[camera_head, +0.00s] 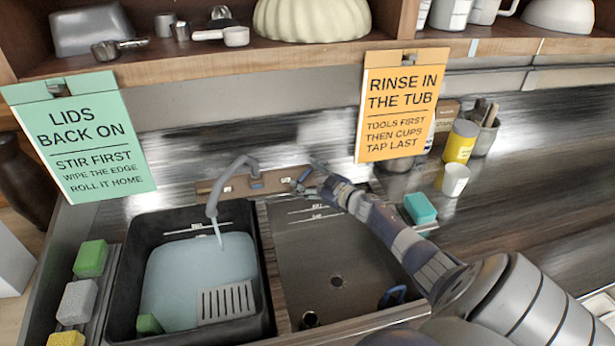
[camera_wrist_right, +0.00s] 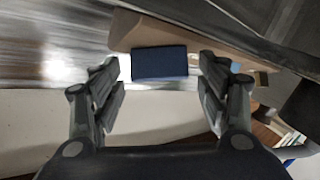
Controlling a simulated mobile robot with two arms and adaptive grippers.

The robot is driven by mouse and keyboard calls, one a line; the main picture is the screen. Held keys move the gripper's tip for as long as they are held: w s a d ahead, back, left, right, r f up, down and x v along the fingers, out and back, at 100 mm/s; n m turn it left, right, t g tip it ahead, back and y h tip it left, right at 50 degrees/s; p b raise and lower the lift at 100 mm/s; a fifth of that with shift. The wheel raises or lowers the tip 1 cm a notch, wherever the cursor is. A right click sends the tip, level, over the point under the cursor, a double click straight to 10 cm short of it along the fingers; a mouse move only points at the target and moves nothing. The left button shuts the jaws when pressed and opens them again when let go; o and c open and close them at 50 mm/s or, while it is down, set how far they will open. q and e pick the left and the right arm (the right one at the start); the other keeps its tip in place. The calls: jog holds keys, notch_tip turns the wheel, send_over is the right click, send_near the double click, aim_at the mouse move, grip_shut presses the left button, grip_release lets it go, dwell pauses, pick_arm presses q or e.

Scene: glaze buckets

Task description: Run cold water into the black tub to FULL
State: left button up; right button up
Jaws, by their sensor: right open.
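The black tub (camera_head: 130,262) stands in the left basin and holds pale blue water (camera_head: 180,275). The grey tap (camera_head: 214,198) arches over it, and a stream (camera_head: 217,235) falls into the water. A pale level mark (camera_head: 197,229) on the tub's back wall shows just above the water; its lettering is too small to read. My right gripper (camera_head: 308,180) is at the right end of the tap's wooden plate. In the right wrist view the open fingers (camera_wrist_right: 160,95) stand either side of a dark blue block (camera_wrist_right: 160,63), apart from it. My left gripper is out of view.
A slotted grey piece (camera_head: 226,302) and a green sponge (camera_head: 148,325) are in the tub. Sponges (camera_head: 90,258) line its left side. The right basin (camera_head: 335,255) has no water visible. A teal sponge (camera_head: 420,208), white cup (camera_head: 453,180) and yellow tin (camera_head: 460,142) stand right. Signs hang above.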

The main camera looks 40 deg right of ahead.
jog(key=shift+s, duration=0.15)
jog(key=s+r, duration=0.1)
jog(key=s, duration=1)
jog(key=shift+s+d+r, duration=0.2)
jog(key=shift+s, duration=0.15)
dwell(6.4)
